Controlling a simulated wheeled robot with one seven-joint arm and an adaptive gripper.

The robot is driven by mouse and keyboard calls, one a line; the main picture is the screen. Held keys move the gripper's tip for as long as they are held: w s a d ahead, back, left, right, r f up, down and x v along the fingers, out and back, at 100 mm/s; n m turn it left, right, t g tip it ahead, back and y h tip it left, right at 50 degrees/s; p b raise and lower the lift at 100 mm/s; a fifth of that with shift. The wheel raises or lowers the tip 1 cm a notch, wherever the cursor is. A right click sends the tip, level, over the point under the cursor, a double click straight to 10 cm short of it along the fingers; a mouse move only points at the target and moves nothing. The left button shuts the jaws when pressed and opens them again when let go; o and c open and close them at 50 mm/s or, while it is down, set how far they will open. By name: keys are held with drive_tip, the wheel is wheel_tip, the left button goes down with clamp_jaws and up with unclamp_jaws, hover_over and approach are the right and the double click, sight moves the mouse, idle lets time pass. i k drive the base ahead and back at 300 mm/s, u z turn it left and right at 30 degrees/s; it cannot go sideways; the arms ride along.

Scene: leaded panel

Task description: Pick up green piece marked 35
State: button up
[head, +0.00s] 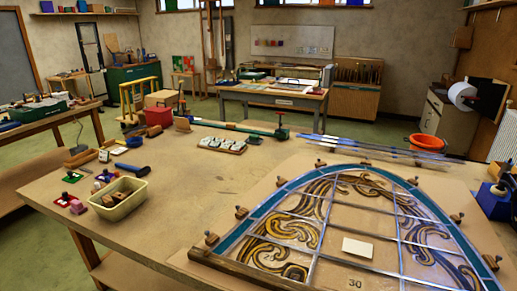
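Small green pieces lie at the left front of the wooden workbench (215,160). No number is legible on either, so I cannot tell which is marked 35. The leaded panel (345,215), with an arched teal border and brown scrollwork, lies at the right on its board. The number 30 shows near its front edge. My gripper is not in view.
A cream tub (118,199) with wooden blocks stands near the green pieces. A blue-handled tool (132,169) lies behind it. Wooden blocks with pins surround the panel. An orange bucket (425,146) stands beyond the bench. The bench middle is mostly clear.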

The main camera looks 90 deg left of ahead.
sight(72, 177)
drive_tip(key=u, duration=4.45)
drive_tip(key=i, duration=0.2)
drive_tip(key=u, duration=0.05)
